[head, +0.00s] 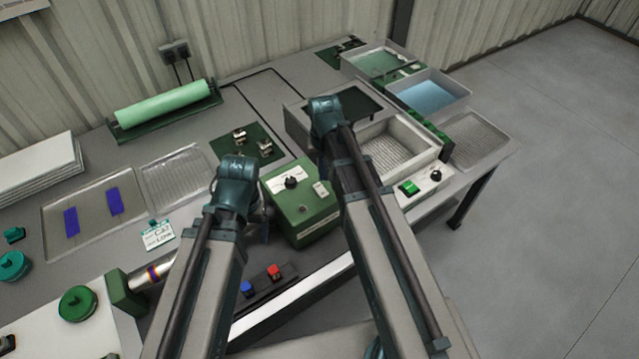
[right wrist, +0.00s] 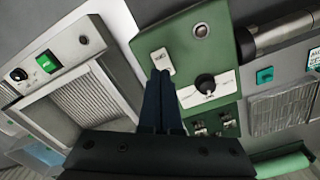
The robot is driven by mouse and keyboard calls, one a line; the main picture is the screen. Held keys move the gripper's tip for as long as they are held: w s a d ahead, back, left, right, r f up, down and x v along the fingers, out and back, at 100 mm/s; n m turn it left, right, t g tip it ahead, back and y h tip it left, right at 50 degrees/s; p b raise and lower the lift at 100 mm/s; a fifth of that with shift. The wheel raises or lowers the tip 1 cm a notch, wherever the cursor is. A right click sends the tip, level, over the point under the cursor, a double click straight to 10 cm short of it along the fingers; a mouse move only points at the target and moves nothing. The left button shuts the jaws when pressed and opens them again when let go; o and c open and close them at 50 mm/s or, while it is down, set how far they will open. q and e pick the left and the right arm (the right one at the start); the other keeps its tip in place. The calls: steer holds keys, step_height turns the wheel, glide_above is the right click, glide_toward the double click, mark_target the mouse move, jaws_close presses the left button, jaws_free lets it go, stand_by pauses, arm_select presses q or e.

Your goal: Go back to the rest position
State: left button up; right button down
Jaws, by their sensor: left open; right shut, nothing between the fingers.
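My left arm comes in from the lower left of the head view. Its left gripper (head: 263,209) shows only as a small dark part beside the green control box (head: 300,207), mostly hidden behind my arm; it is open. My right arm crosses the middle of the head view and hides most of its own gripper. In the right wrist view my right gripper (right wrist: 162,80) is shut and empty. Its fingertips appear close to the white switch plate (right wrist: 161,62) on the green box; I cannot tell whether they touch it.
A white-framed tray unit (head: 432,157) with a green switch stands right of my right arm. A blue-filled tray (head: 428,92) and a ribbed tray (head: 478,140) lie beyond. A green roller (head: 165,107) is at the back left. The right floor (head: 560,150) is clear.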

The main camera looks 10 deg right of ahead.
steer(key=shift+r, duration=0.25)
steer(key=s+a+n+h, duration=0.1)
steer(key=s+a+n, duration=0.4)
steer(key=s+a, duration=0.5)
steer(key=s, duration=0.4)
steer(key=shift+s+a+n, duration=0.15)
steer(key=shift+a+n, duration=0.1)
steer(key=shift+n, duration=0.15)
